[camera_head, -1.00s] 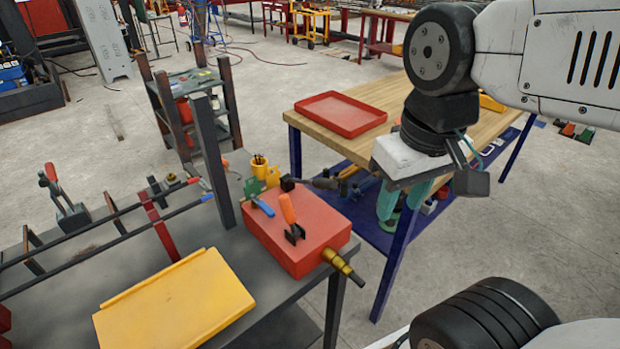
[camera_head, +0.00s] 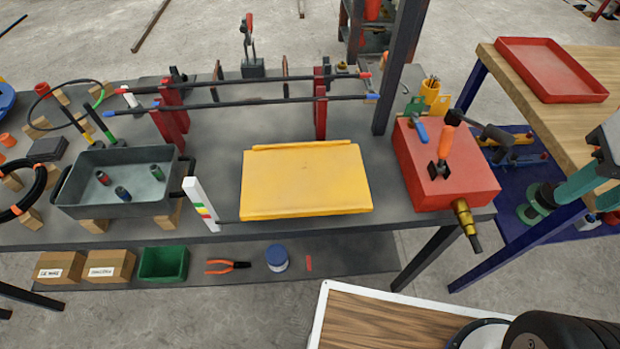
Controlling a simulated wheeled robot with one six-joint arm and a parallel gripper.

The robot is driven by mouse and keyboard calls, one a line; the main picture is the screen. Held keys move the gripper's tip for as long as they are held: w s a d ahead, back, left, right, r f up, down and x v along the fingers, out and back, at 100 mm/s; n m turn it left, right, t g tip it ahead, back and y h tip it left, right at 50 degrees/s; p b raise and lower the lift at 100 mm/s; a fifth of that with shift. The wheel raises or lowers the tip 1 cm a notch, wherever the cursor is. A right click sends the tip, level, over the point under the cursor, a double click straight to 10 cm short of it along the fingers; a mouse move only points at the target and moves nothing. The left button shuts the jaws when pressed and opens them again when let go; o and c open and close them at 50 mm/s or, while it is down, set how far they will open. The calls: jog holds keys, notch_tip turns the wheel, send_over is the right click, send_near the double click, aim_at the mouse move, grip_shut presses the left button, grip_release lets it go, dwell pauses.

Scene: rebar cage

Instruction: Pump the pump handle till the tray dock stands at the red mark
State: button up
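The pump is a red box (camera_head: 445,170) on the right end of the dark bench. Its orange pump handle (camera_head: 449,134) stands up from a black bracket, leaning slightly. A brass fitting sticks out at the box's front. The yellow tray dock (camera_head: 305,182) lies left of the pump, low over the bench top. A white marker strip (camera_head: 201,204) with red, yellow and green bands stands at its left; a thin dark pointer runs toward the strip's lower end, below the red band. My gripper (camera_head: 562,208) is at the right edge, partly cut off, its teal fingers apart and empty, well right of the handle.
A grey tray (camera_head: 120,205) with several small bottles stands left of the strip. A rebar cage (camera_head: 250,95) lies behind the dock. A dark post (camera_head: 401,70) rises behind the pump. A wooden table with a red tray (camera_head: 550,70) is at the right.

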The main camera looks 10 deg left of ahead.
dwell(0.5)
jog(key=c, duration=0.5)
jog(key=shift+a+f, duration=0.1)
jog(key=shift+a, duration=0.05)
grip_shut()
jog(key=w+a+r+n+g+h, duration=0.15)
jog(key=w+n, duration=0.35)
jog(key=w, duration=0.5)
jog(key=w+a+n+g+h, duration=0.25)
jog(key=w+n, duration=0.25)
jog(key=w, duration=0.6)
jog(key=shift+t+y, duration=0.3)
jog(key=shift+t, duration=0.2)
jog(key=shift+x, duration=3.9)
jog(key=shift+a, duration=0.15)
